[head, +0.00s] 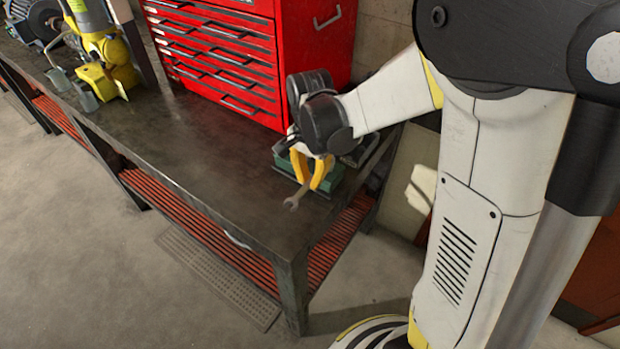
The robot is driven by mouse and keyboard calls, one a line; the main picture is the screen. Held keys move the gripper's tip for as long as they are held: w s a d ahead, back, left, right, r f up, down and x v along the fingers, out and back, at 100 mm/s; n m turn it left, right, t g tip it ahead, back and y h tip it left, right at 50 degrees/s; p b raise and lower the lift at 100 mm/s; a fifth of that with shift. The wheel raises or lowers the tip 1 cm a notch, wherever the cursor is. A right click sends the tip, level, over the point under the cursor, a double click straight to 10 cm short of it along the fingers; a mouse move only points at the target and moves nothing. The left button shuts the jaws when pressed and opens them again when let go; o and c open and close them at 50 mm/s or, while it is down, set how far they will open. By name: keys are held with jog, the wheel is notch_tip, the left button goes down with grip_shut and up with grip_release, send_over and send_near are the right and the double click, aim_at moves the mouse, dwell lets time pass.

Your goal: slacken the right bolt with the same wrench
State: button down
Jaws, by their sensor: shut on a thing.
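My gripper (313,180), with yellow fingers, is at the right end of the workbench. It is shut on a grey metal wrench (294,202), whose open end points down and to the left near the bench top. Behind and below the fingers is a green object (337,184) on the bench, partly hidden by my gripper and arm; it may be a motor or its base. I cannot make out the right bolt or any other bolt in this view. I cannot tell whether the wrench touches anything.
A red tool chest (230,50) stands on the workbench (190,140) behind my gripper. A yellow machine (105,60) with grey parts and a dark motor (38,20) stand at the far left. The bench top between is clear. Its front edge and corner are close to the wrench.

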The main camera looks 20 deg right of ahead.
jog(key=shift+f, duration=0.1)
jog(key=shift+f+b, duration=0.6)
jog(key=shift+b, duration=0.05)
dwell(0.4)
jog(key=shift+s+d+n, duration=0.65)
jog(key=shift+s+n, duration=0.05)
jog(key=shift+n, duration=0.4)
jog(key=shift+s+d+n, duration=0.55)
jog(key=shift+d+n, duration=0.2)
jog(key=shift+n, duration=0.45)
